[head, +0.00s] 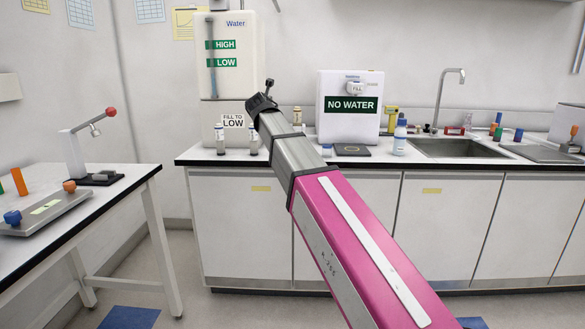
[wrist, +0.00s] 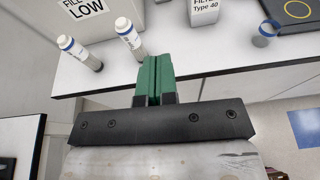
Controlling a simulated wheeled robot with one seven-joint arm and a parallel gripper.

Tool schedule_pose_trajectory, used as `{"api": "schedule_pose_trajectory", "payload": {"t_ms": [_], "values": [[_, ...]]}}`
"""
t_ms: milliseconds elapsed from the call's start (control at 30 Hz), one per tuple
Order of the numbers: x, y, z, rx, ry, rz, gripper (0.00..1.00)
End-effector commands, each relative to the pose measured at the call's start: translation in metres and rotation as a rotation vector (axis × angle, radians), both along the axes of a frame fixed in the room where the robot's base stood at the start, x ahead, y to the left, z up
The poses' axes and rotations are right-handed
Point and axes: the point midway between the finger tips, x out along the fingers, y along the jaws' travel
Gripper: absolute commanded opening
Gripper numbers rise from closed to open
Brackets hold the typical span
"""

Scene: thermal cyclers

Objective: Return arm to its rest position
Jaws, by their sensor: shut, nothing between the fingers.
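My arm (head: 360,250) with pink and grey links reaches up from the lower right in the head view, toward the back counter. In the wrist view my gripper (wrist: 155,82) has its two green fingers together, with nothing between them. In the head view the arm's far end hides the gripper's fingers.
Two bottles (wrist: 128,36) (wrist: 78,52) stand near the edge of the counter (head: 230,154). A water tank (head: 240,80), a "NO WATER" unit (head: 350,125) and a sink (head: 460,147) are along the back. A side table (head: 130,182) is at left. Open floor lies between.

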Motion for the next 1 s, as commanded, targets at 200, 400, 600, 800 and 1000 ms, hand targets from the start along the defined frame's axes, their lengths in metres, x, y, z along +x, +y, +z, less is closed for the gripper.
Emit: {"api": "schedule_pose_trajectory", "payload": {"t_ms": [200, 400, 600, 800, 1000], "values": [[0.0, -0.016, -0.032, 0.101, 0.045, -0.051, 0.0], [-0.003, -0.037, -0.074, 0.242, 0.104, -0.131, 0.0], [-0.011, -0.069, -0.135, 0.45, 0.186, -0.266, 0.0], [-0.036, -0.12, -0.231, 0.774, 0.295, -0.53, 0.0], [-0.077, -0.171, -0.324, 1.104, 0.365, -0.873, 0.0]]}}
